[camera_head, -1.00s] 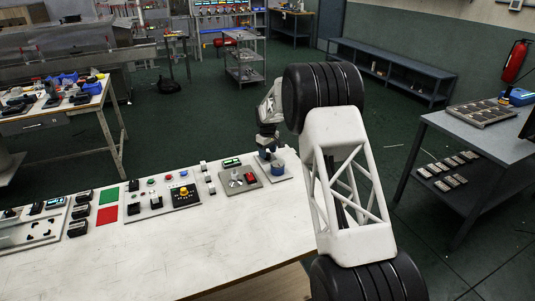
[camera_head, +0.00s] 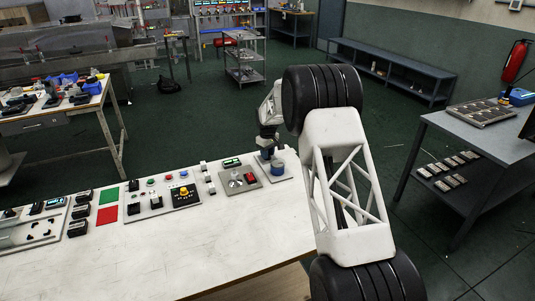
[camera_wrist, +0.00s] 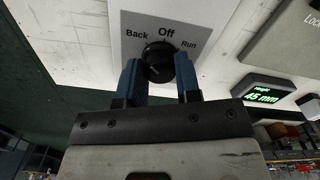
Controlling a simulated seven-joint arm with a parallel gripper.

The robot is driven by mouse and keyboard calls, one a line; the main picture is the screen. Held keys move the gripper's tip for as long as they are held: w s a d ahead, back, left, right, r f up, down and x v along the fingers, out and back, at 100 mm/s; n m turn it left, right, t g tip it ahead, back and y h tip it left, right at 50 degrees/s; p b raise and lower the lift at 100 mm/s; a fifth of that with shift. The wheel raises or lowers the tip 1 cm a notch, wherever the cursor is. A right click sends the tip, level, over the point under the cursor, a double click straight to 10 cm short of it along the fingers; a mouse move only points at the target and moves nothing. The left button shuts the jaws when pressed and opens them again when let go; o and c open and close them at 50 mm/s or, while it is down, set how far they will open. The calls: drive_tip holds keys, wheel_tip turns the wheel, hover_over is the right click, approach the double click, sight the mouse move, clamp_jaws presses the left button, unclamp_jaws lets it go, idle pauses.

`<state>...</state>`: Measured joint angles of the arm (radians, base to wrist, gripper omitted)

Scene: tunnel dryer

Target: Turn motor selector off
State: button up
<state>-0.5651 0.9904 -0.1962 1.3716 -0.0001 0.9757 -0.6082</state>
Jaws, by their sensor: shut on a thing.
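The motor selector is a round black knob (camera_wrist: 158,60) on a pale plate (camera_wrist: 205,18) marked Back, Off and Run, seen in the wrist view. Off is in the middle, Back at left and Run at right. My gripper (camera_wrist: 158,72) has its two blue fingers on either side of the knob and is shut on it. The knob's pointer direction is not clear to me. In the head view my gripper (camera_head: 267,154) is down at the right end of the row of panels, and the knob cannot be made out there.
A display (camera_wrist: 262,97) reading 45 mm stands beside the selector plate. A panel with a red switch (camera_head: 250,178) lies left of my gripper. Another panel (camera_head: 160,203) holds several buttons. The white table's front area (camera_head: 220,240) is clear.

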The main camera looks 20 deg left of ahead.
drive_tip(key=shift+m, duration=0.3)
drive_tip(key=m, duration=0.9)
idle(0.5)
drive_tip(key=o, duration=0.9)
drive_tip(key=shift+r, duration=0.1)
drive_tip(key=shift+r, duration=3.85)
